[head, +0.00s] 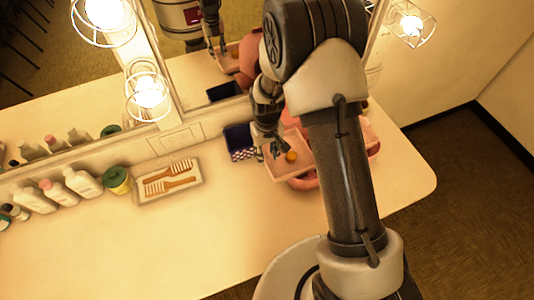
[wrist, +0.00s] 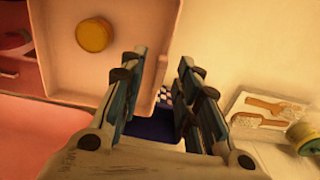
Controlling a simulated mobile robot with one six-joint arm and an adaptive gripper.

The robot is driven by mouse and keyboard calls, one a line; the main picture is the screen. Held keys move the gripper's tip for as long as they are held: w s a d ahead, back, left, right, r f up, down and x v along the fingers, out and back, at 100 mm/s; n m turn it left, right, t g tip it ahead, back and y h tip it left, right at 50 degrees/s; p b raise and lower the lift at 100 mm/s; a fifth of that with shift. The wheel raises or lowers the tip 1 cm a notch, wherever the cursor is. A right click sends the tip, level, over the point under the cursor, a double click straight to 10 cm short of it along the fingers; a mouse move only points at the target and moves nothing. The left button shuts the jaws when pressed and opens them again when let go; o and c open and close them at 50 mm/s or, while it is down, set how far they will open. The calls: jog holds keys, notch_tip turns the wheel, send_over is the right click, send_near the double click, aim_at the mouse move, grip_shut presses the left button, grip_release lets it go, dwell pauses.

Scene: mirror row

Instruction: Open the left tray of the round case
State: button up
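The round case (head: 302,184) is coral pink and mostly hidden behind my arm in the head view. Its left tray (head: 283,174), a pale pink shallow box, sticks out to the left of the case body. A round yellow-orange item (head: 291,156) lies in the tray. My gripper (head: 270,150) is at the tray's left side. In the wrist view my gripper (wrist: 162,55) has its fingers apart, and the tray wall (wrist: 168,45) shows between them. I cannot tell whether a finger touches it. The coral case (wrist: 25,130) shows at left, beside the tray (wrist: 120,65).
A dark blue box (head: 238,138) stands just left of my gripper. A white tray with two wooden brushes (head: 168,182), a green-lidded jar (head: 118,180) and several bottles (head: 82,182) line the mirror. The counter's front is clear.

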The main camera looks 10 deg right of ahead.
notch_tip(320, 180, up, 11)
dwell(0.3)
dwell(0.5)
